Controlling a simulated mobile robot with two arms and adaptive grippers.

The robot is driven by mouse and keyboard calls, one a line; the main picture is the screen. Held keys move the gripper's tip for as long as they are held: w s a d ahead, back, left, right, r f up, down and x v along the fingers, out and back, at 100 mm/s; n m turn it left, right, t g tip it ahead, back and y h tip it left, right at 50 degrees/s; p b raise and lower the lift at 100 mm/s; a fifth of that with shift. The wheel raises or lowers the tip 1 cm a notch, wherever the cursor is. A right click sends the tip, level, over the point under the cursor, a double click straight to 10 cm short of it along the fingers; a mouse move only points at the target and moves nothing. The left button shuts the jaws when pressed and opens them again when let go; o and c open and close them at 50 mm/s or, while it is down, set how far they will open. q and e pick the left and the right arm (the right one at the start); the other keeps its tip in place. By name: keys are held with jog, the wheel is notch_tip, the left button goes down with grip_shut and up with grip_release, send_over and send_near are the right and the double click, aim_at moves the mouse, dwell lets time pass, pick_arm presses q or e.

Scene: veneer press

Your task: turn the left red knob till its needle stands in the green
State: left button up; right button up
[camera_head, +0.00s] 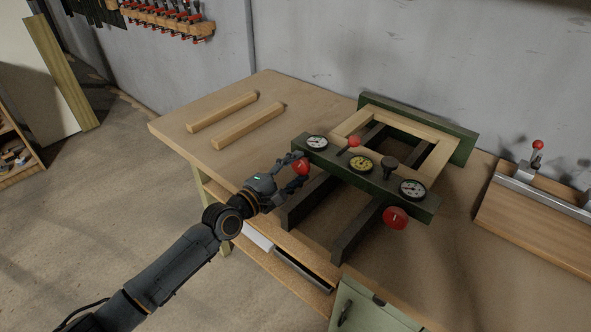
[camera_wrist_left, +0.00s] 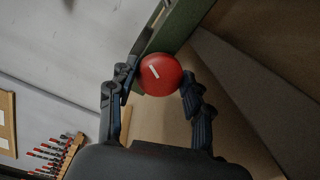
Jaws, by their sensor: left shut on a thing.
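The left red knob (camera_head: 301,166) sits on the front of the green press beam (camera_head: 347,173), below the left dial (camera_head: 317,143). This dial is white; its needle and any green zone are too small to read. My left gripper (camera_head: 297,171) is shut on the left knob. In the left wrist view the knob (camera_wrist_left: 160,74) lies between the fingers (camera_wrist_left: 158,98), and its white mark is slanted. Part of the knob is hidden by the fingers in the head view. My right gripper is not in view.
A second red knob (camera_head: 395,218) sits below the right dial (camera_head: 412,190). Two wooden strips (camera_head: 248,126) lie on the bench (camera_head: 180,122). A board with a clamp (camera_head: 535,205) is at right.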

pick_arm(q)
jog(key=shift+f+m, duration=0.1)
jog(key=shift+m, duration=0.5)
jog(key=o, duration=0.9)
jog(key=v, duration=1.2)
